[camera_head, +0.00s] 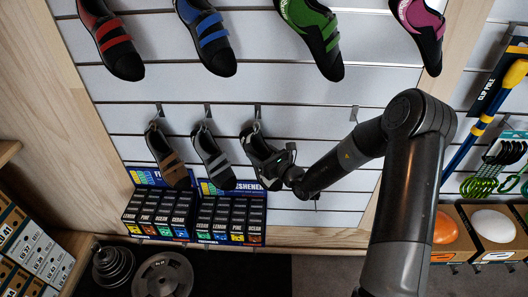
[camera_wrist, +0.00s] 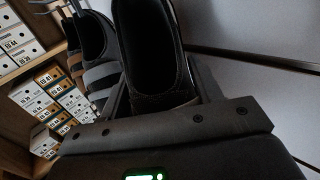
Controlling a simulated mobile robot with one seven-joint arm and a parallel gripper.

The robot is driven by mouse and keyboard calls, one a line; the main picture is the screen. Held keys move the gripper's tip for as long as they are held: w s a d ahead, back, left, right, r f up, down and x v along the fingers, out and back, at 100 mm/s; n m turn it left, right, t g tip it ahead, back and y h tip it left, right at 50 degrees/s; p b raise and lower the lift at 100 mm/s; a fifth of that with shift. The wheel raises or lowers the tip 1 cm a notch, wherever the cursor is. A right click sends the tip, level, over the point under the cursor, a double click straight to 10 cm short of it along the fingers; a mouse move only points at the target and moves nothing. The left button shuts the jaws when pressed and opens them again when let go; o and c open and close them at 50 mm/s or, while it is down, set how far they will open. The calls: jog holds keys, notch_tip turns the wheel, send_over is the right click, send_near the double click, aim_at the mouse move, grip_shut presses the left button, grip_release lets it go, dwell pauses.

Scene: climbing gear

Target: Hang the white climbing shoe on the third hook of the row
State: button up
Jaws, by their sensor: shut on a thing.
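The white climbing shoe (camera_head: 259,147) looks mostly dark with pale parts in the head view. It hangs heel up, toe down, at the third hook (camera_head: 257,112) of the lower row. Its pale heel loop is at the hook's height; I cannot tell whether the loop is around the hook. My gripper (camera_head: 283,168) is shut on the shoe from the right. In the wrist view the shoe's dark opening (camera_wrist: 150,45) shows between my fingers (camera_wrist: 162,98), and its toe is hidden.
A brown shoe (camera_head: 168,160) and a grey shoe (camera_head: 210,158) hang on the two hooks to the left. An empty hook (camera_head: 354,114) is to the right. Freshener boxes (camera_head: 215,215) stand below. Red (camera_head: 110,40), blue (camera_head: 208,38), green and pink shoes hang above.

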jog(key=o, duration=1.2)
